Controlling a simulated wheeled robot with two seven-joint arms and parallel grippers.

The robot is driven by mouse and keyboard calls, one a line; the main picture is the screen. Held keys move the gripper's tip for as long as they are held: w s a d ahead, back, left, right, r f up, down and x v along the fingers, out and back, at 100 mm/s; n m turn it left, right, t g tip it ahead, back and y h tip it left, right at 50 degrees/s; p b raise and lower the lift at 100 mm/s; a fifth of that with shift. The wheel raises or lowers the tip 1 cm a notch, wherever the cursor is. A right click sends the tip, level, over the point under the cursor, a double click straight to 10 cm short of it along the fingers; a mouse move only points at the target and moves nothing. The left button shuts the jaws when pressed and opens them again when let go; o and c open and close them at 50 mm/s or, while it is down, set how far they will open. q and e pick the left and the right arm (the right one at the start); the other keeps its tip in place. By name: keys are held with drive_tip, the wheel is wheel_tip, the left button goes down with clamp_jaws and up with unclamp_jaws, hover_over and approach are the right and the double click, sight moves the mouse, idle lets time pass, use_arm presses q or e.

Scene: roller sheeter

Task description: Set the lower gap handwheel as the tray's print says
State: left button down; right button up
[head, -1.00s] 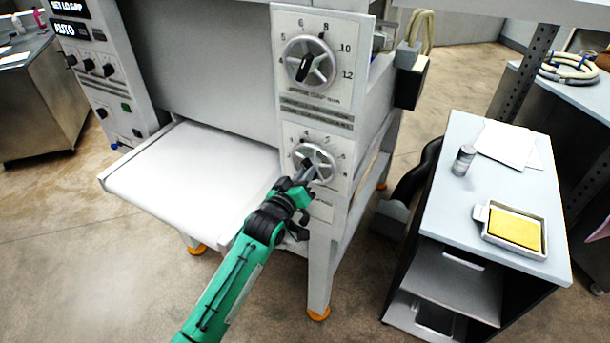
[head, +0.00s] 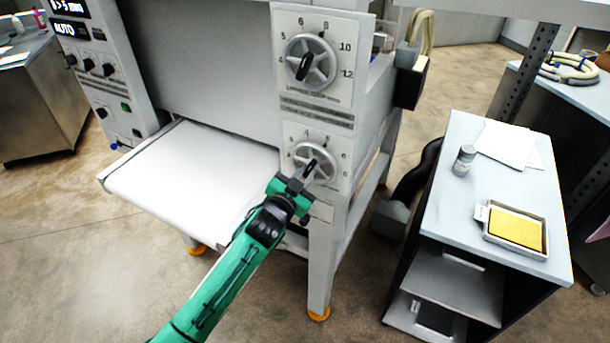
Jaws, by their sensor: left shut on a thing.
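The lower gap handwheel (head: 326,151) is a grey spoked wheel on the white front panel of the sheeter, with a numbered dial around it. My left gripper (head: 308,172) is at its lower left side and is shut on the handwheel; the fingers cover part of the wheel and of its dial. The upper handwheel (head: 322,55) has a black grip and a larger numbered dial. The tray (head: 540,225) on the cart holds a yellow sheet (head: 514,228); no print on it is readable. My right gripper is not in view.
A white feed table (head: 195,170) sticks out left of the panel. The grey cart (head: 460,215) at right carries a small jar (head: 464,160) and white papers (head: 505,142).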

use_arm(q)
drive_tip(key=m, duration=0.3)
drive_tip(key=shift+f+m, duration=0.1)
drive_tip(key=shift+m, duration=0.3)
drive_tip(key=m, duration=0.8)
drive_tip(key=shift+m, duration=0.3)
drive_tip(key=shift+m+p, duration=0.3)
drive_tip(key=shift+m, duration=1.2)
drive_tip(key=c, duration=1.4)
unclamp_jaws()
